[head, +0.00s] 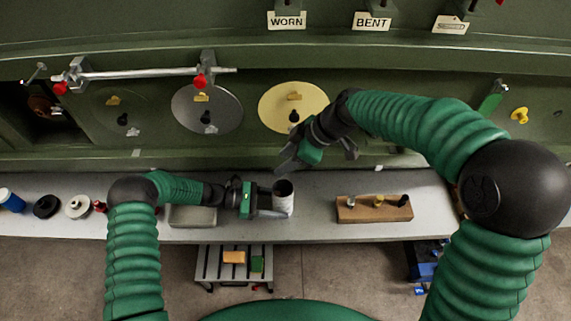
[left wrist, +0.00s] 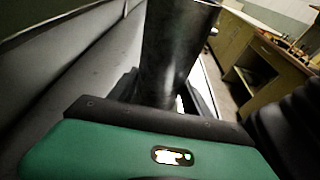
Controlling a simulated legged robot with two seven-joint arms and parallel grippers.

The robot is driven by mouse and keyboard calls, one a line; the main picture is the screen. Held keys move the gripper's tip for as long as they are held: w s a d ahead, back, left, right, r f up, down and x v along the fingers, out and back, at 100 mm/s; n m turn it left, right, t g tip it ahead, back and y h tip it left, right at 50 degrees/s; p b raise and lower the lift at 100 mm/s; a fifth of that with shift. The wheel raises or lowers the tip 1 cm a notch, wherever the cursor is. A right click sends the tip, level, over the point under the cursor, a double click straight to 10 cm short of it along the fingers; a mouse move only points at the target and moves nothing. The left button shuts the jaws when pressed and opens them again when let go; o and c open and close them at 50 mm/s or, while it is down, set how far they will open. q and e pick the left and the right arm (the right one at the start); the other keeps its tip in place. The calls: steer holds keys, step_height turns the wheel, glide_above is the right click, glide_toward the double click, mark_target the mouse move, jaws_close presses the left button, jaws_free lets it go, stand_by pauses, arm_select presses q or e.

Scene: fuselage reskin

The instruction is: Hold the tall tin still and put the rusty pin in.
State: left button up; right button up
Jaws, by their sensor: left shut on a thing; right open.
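The tall tin (head: 284,199) stands upright on the bench, a pale cylinder with a dark open top. My left gripper (head: 268,212) is shut on it from the left, low on its side. In the left wrist view the tin (left wrist: 172,50) is a dark, shiny cylinder between the fingers. My right gripper (head: 297,163) is open above and behind the tin, close to the green wall, with nothing seen in it. I cannot make out a rusty pin; the tin's inside is too dark to read.
A wooden block (head: 360,213) with several pegs stands right of the tin. Spools and a blue can (head: 11,200) stand at the bench's left. Discs and a rail (head: 140,73) are on the wall.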

arm_select(q)
steer(key=o, duration=1.1)
steer(key=shift+c, duration=0.2)
arm_select(e)
steer(key=shift+r, duration=0.35)
arm_select(q)
steer(key=shift+a, duration=0.1)
